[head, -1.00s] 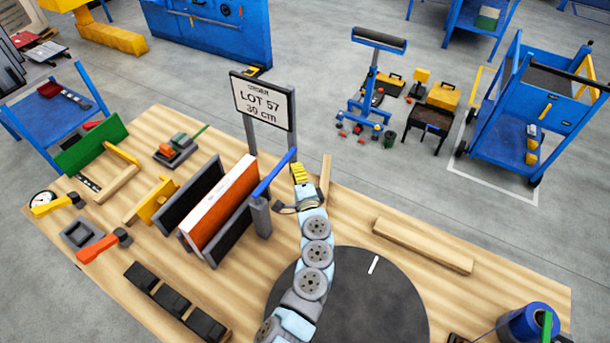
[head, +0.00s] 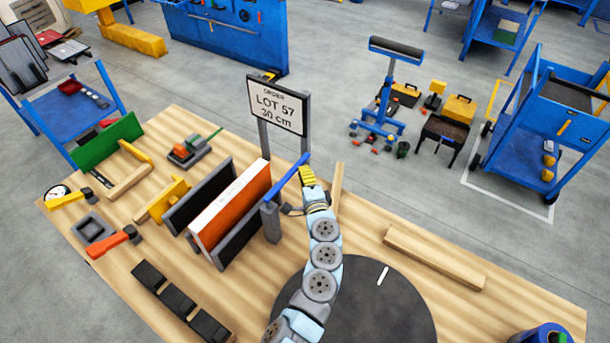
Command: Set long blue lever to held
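The long blue lever (head: 288,177) sits on top of a grey post (head: 271,221) on the wooden bench, to the right of the clamped panel. It slants upward to the right, with its far end near the foot of the sign. My gripper (head: 307,177) is just right of the lever's far half, close to it. I cannot tell whether it touches the lever. Its fingers are small and partly hidden, so their opening does not show. The orange and white sandwich panel (head: 232,208) stands upright between dark plates left of the post.
A sign reading LOT 57, 30 cm (head: 277,105) stands behind the lever. A wooden strip (head: 337,190) is just right of my gripper, and a longer beam (head: 433,257) lies farther right. Orange (head: 112,242) and yellow (head: 66,201) handled tools and black blocks (head: 178,302) lie left.

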